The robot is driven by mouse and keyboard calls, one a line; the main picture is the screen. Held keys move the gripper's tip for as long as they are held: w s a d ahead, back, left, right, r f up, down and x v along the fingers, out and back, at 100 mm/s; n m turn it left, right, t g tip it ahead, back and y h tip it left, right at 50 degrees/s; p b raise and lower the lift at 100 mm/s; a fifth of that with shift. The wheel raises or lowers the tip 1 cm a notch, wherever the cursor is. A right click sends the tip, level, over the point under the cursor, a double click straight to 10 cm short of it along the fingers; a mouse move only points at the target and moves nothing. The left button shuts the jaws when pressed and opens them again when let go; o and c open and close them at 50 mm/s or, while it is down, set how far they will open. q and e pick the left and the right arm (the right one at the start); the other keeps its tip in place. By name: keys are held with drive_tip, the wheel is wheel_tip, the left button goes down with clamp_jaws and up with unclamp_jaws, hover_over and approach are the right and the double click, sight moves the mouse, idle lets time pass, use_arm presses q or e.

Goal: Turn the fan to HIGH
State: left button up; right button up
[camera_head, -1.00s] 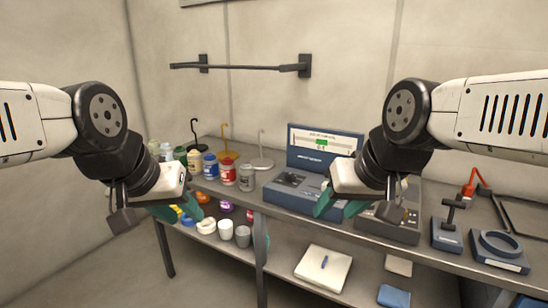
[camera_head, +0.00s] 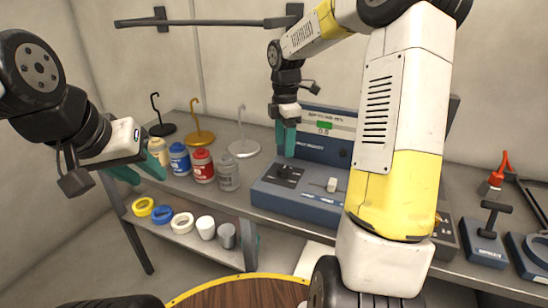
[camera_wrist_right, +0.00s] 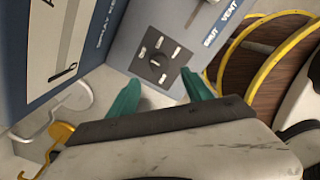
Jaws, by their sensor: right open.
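A blue-grey device (camera_head: 300,203) with an upright back panel stands on the bench. A small dark knob (camera_head: 287,172) sits on its sloped top at the left. In the right wrist view the knob (camera_wrist_right: 156,62) has several pale label plates around it. Their words are too small to read, and I cannot tell which one the knob points to. My right gripper (camera_head: 286,145) hangs fingers down just above the knob; in its wrist view the teal fingers are apart, either side below the knob, with nothing between them. My left gripper (camera_head: 136,168) is empty with fingers apart, left of the bench.
A pale slider (camera_head: 331,185) is right of the knob, by lettering reading SHUT and VENT. Left of the device stand a grey jar (camera_head: 228,173), a red jar (camera_head: 202,166), a blue jar (camera_head: 179,159) and several hooked stands. A round wooden top (camera_head: 240,294) is at the front.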

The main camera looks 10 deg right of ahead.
sight(284, 169)
drive_tip(key=shift+w+f, duration=0.15)
drive_tip(key=shift+f, duration=0.3)
wheel_tip(284, 169, down, 7)
drive_tip(key=shift+f, duration=0.15)
clamp_jaws()
